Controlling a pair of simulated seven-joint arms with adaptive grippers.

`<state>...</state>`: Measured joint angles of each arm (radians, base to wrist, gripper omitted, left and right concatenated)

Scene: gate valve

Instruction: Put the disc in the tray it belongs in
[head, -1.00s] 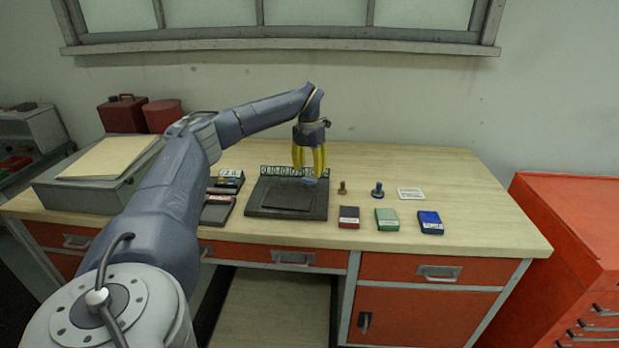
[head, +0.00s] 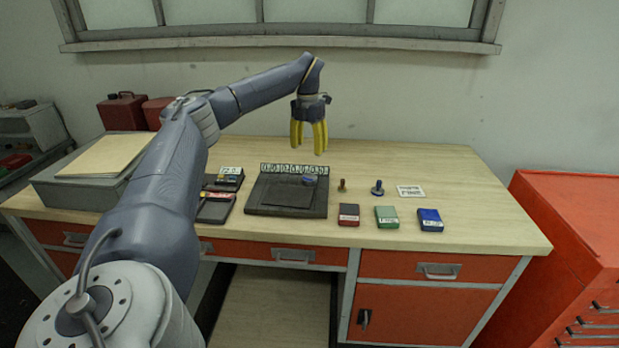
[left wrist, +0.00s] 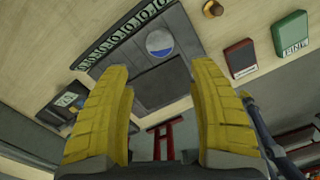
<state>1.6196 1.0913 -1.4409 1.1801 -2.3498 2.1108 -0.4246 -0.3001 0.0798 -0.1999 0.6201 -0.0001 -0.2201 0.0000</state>
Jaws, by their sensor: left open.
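The disc (head: 309,180) lies on the black board (head: 258,210), near its back right corner. In the left wrist view the disc (left wrist: 159,43) looks round, part pale and part blue, and lies flat below the numbered strip. My left gripper (head: 309,150), with yellow fingers, is raised above the back of the board, apart from the disc. Its fingers (left wrist: 163,90) stand wide apart with nothing between them. Two dark trays stand left of the board, a front one (head: 216,208) and a back one (head: 223,186). My right gripper is not seen.
A numbered strip (head: 294,169) stands along the board's back. Two stamps, brown (head: 342,186) and blue (head: 377,188), a white card (head: 411,191), and red (head: 349,214), green (head: 387,216) and blue (head: 430,219) boxes stand to the right. A grey case (head: 85,190) fills the left side.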

